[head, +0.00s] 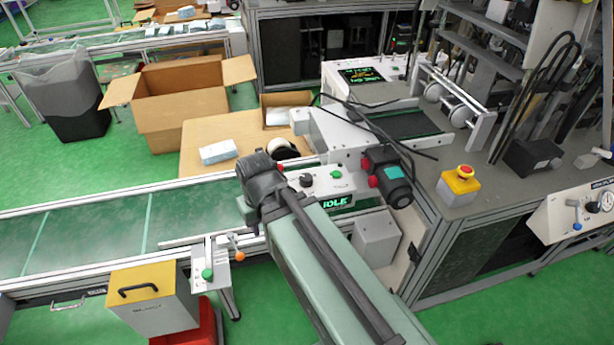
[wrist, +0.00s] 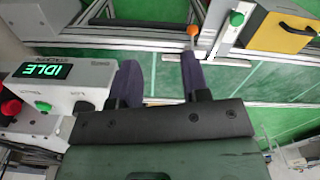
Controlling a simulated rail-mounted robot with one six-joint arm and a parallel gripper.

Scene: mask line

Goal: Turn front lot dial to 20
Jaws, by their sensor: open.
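The white control box (head: 322,189) stands beside the belt in the head view, with a lit display reading IDLE. A small black dial (head: 307,180) sits on its top, left of a green button (head: 336,173). I cannot read the dial's setting. The control box also shows at the left of the wrist view (wrist: 93,78), upside down, with a dark knob (wrist: 82,107) at its lower edge. My gripper (wrist: 160,76) is open and empty, its two dark fingers apart beside the box. In the head view my arm hides the fingers.
The green conveyor belt (head: 100,238) runs left from the box. A post with an orange knob (head: 233,239) and a green knob stands at its near edge. A yellow-topped bin (head: 150,290) is at front. Cartons (head: 180,100) stand behind. A dark red-knobbed unit (head: 388,177) is close right.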

